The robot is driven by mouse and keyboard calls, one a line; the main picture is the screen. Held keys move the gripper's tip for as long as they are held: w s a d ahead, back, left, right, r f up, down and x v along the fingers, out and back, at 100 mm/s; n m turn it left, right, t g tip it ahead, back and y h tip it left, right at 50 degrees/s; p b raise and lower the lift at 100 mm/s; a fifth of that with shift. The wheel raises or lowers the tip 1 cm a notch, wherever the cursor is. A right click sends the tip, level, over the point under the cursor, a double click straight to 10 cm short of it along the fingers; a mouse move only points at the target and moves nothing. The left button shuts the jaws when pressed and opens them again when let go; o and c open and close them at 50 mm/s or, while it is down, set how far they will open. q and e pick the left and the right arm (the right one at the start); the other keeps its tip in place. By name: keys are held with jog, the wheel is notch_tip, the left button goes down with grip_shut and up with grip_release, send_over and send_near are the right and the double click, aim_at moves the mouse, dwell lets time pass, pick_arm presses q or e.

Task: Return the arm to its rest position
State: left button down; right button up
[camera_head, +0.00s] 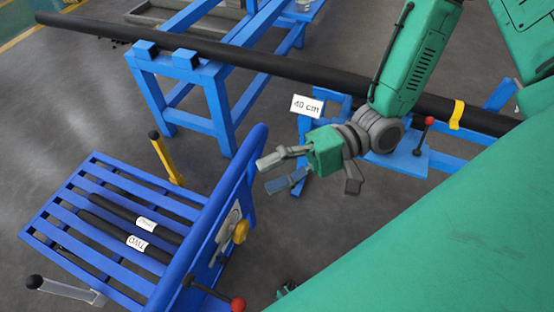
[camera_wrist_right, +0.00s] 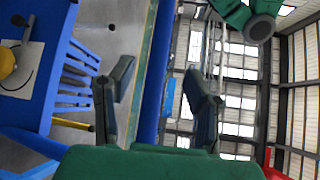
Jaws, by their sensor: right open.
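My right arm (camera_head: 405,60) reaches in from the top right of the head view, green with a grey wrist. Its right gripper (camera_head: 272,175) hangs in front of the blue stand, with fingers pointing left and spread apart. In the wrist view the two dark fingers of the right gripper (camera_wrist_right: 160,85) stand apart with nothing between them. The gripper is open, empty and clear of the cart. My left gripper cannot be made out in the head view.
A blue slatted cart (camera_head: 100,200) with labelled black rods (camera_head: 118,234) stands lower left. A long black pipe (camera_head: 290,72) rests across blue trestles (camera_head: 215,100) behind my wrist. A yellow band (camera_head: 457,114) is on the pipe. A "40 cm" sign (camera_head: 307,105) stands near the gripper.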

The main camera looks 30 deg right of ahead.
jog(key=shift+d+r, duration=0.1)
jog(key=shift+d, duration=0.25)
jog(key=shift+a, duration=0.1)
notch_tip(320, 180, down, 17)
jog(key=d+t+h+b, duration=0.1)
jog(key=d+h+b, duration=0.15)
jog(key=h, duration=0.55)
jog(key=s+d+f+n+g+h+b, duration=0.1)
jog(key=s+d+f+n+h, duration=0.3)
jog(key=s+d+f+h, duration=0.4)
jog(key=shift+s+d+f+g+b, duration=0.2)
jog(key=shift+s+d+g+b, duration=0.25)
jog(key=shift+s+g, duration=0.4)
